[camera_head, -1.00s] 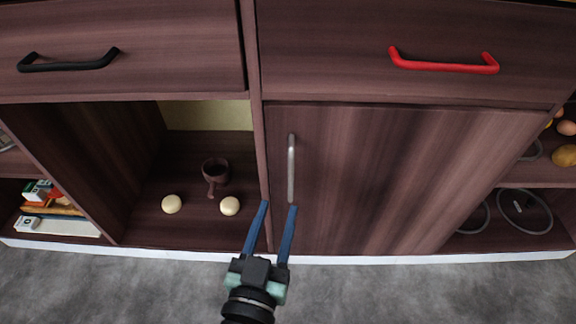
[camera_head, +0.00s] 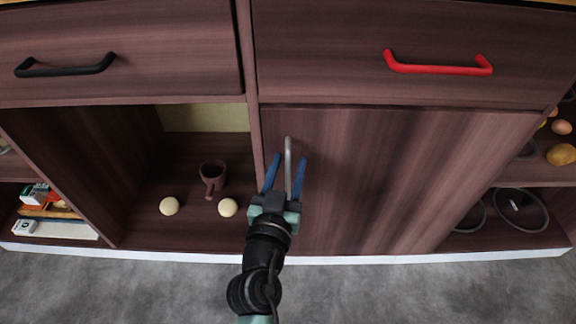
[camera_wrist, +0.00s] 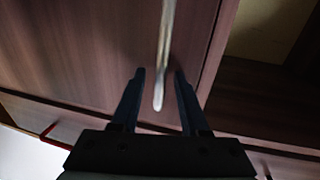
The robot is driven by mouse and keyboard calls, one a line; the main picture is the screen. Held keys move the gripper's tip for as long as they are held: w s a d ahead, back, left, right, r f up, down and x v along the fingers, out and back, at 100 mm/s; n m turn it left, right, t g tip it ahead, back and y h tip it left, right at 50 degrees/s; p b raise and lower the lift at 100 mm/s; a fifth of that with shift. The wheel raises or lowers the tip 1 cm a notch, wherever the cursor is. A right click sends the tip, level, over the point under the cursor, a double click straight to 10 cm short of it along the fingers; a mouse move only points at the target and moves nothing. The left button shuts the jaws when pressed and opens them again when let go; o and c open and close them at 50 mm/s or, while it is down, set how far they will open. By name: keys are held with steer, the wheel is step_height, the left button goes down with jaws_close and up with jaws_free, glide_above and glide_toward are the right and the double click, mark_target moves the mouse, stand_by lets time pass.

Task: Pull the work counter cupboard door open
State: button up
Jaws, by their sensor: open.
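The cupboard door (camera_head: 375,180) is a dark brown wood panel below the drawer with the red handle, and it looks shut. Its upright silver bar handle (camera_head: 288,150) is near the door's left edge. My gripper (camera_head: 286,158) is open, with its blue fingers on either side of the handle's lower part in the head view. In the wrist view, the handle (camera_wrist: 165,55) reaches down between the two dark fingertips (camera_wrist: 159,73). I cannot tell whether either finger touches it.
A red drawer handle (camera_head: 438,67) and a black one (camera_head: 66,68) stick out above. The open compartment at left holds a brown cup (camera_head: 212,176) and two pale round items (camera_head: 169,206). Right shelves hold a round lid (camera_head: 522,208) and food. Grey floor (camera_head: 120,290) is clear in front.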

steer(key=shift+c, duration=0.3)
jaws_close()
stand_by(1.1)
